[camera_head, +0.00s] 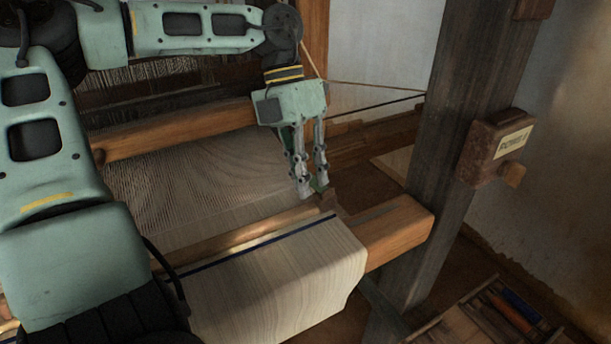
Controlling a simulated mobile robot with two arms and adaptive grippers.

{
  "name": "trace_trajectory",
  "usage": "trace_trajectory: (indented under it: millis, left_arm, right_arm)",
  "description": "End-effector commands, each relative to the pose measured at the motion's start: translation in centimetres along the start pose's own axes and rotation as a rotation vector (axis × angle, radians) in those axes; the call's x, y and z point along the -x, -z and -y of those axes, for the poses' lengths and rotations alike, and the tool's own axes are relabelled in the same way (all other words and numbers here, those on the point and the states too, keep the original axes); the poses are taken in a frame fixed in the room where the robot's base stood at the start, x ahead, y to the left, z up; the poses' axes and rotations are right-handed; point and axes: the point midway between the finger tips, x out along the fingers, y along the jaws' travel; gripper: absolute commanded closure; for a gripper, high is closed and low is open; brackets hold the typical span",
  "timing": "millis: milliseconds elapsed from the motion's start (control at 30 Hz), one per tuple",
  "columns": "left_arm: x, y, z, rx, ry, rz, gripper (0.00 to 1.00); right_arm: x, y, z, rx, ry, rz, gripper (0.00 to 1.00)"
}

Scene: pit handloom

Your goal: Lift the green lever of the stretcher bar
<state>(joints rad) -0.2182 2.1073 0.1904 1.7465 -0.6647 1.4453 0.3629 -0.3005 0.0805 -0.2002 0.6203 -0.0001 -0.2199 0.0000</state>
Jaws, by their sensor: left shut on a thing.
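The stretcher bar (245,232) is a long wooden bar lying across the cloth, just behind a dark blue stripe. My left gripper (314,192) points down at the right end of this bar, its fingers close together. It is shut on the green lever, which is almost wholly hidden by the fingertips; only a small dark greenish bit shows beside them. I cannot tell how far the lever is raised. My right gripper is not in view.
White cloth (275,290) hangs over the front wooden beam (398,235). Pale warp threads (190,190) stretch behind the bar. A dark upright post (450,130) with a labelled wooden box (495,150) stands at right. A tray with tools (460,325) lies low at bottom right.

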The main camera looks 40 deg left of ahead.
Motion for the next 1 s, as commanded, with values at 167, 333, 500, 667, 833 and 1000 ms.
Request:
trace_trajectory:
  millis: [167,333,500,667,833,1000]
  left_arm:
    - [0.1,-0.1,0.0,0.003,-0.001,0.001,0.84]
    - [0.0,0.0,0.0,0.002,-0.001,0.000,0.69]
    - [0.0,0.0,0.0,0.001,-0.001,-0.001,0.65]
    - [0.0,0.0,0.0,0.001,-0.001,-0.001,0.65]
    - [1.3,-0.1,0.0,0.002,-0.001,0.002,0.65]
    - [4.7,-0.1,0.0,0.003,-0.002,0.004,0.65]
  right_arm:
    - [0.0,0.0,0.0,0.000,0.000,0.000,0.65]
    - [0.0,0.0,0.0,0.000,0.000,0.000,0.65]
    - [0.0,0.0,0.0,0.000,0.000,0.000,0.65]
    - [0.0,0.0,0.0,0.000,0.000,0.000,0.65]
    - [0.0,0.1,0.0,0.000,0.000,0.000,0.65]
    - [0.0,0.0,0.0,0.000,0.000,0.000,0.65]
